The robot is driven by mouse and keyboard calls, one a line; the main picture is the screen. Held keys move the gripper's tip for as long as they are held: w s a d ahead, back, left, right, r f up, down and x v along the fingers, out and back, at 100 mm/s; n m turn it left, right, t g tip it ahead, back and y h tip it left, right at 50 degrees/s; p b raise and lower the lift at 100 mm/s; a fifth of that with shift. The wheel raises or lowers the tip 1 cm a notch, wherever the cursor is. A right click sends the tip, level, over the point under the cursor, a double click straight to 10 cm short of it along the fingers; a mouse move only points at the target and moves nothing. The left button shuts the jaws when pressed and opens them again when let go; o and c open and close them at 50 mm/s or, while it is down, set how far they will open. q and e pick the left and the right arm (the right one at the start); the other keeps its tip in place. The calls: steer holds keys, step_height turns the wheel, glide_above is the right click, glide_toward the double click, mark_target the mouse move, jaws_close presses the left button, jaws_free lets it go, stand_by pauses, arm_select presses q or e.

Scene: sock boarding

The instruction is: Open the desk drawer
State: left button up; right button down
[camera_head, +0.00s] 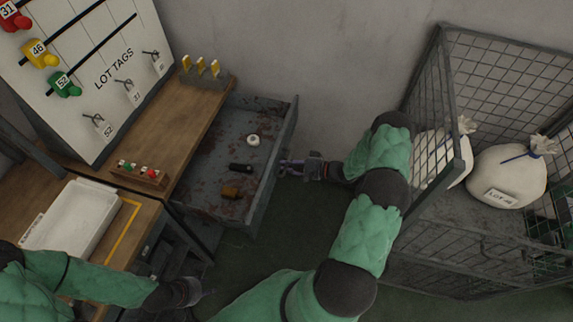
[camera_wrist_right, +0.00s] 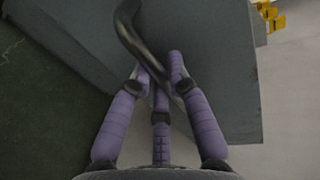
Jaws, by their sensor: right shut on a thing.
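The desk drawer (camera_head: 219,148) is grey and worn, and it stands pulled out from the desk in the head view. Inside it lie a white roll (camera_head: 253,140), a black item (camera_head: 241,168) and an orange-brown item (camera_head: 231,192). My right gripper (camera_head: 286,168) is at the drawer's front panel. In the right wrist view its purple fingers (camera_wrist_right: 160,85) are closed around the dark curved handle (camera_wrist_right: 133,32) on the grey drawer front (camera_wrist_right: 215,90). My left gripper (camera_head: 204,295) is low in the head view, below the desk's near edge and apart from the drawer; its finger opening is unclear.
The wooden desk (camera_head: 168,128) carries a white tray (camera_head: 72,222), a lot-tag board (camera_head: 85,75) and a rack with yellow pegs (camera_head: 205,78). A wire cage (camera_head: 440,225) with pale sacks (camera_head: 507,177) stands at right, close to my right arm.

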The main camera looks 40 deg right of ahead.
steer(key=c, duration=1.2)
jaws_free()
steer(key=shift+o, duration=0.2)
steer(key=v, duration=0.7)
steer(key=shift+s, duration=0.2)
steer(key=shift+d, duration=0.1)
